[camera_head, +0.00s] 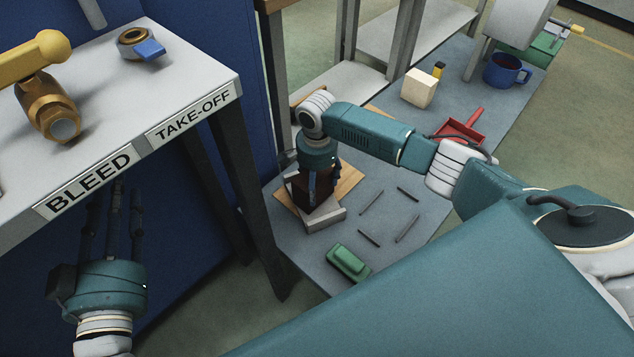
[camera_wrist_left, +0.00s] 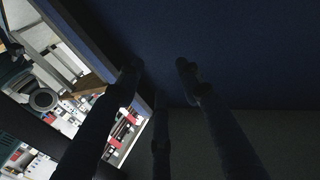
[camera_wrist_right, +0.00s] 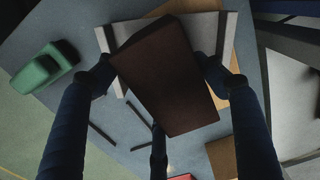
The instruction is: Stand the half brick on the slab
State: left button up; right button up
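The half brick (camera_wrist_right: 168,80) is dark brown. In the head view it (camera_head: 300,190) is partly hidden behind my right gripper (camera_head: 318,180). The right wrist view shows the fingers (camera_wrist_right: 157,78) on both sides of the brick, shut on it. The grey slab (camera_head: 324,219) lies beneath on a wooden board; its pale edge also shows in the right wrist view (camera_wrist_right: 227,40). I cannot tell whether the brick touches the slab. My left gripper (camera_head: 115,190) is open and empty beside the bench; its spread fingers also show in the left wrist view (camera_wrist_left: 155,85).
The wooden board (camera_head: 348,180) rests on a blue-grey worktop (camera_head: 385,240). Several thin dark rods (camera_head: 371,202) and a green block (camera_head: 348,263) lie nearby. A cream block (camera_head: 419,88), red dustpan (camera_head: 462,128) and blue mug (camera_head: 505,71) stand farther back. A labelled bench (camera_head: 190,60) is at left.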

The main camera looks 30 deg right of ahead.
aim_at(317, 177)
jog(key=o, duration=0.4)
jog(key=shift+o, duration=0.2)
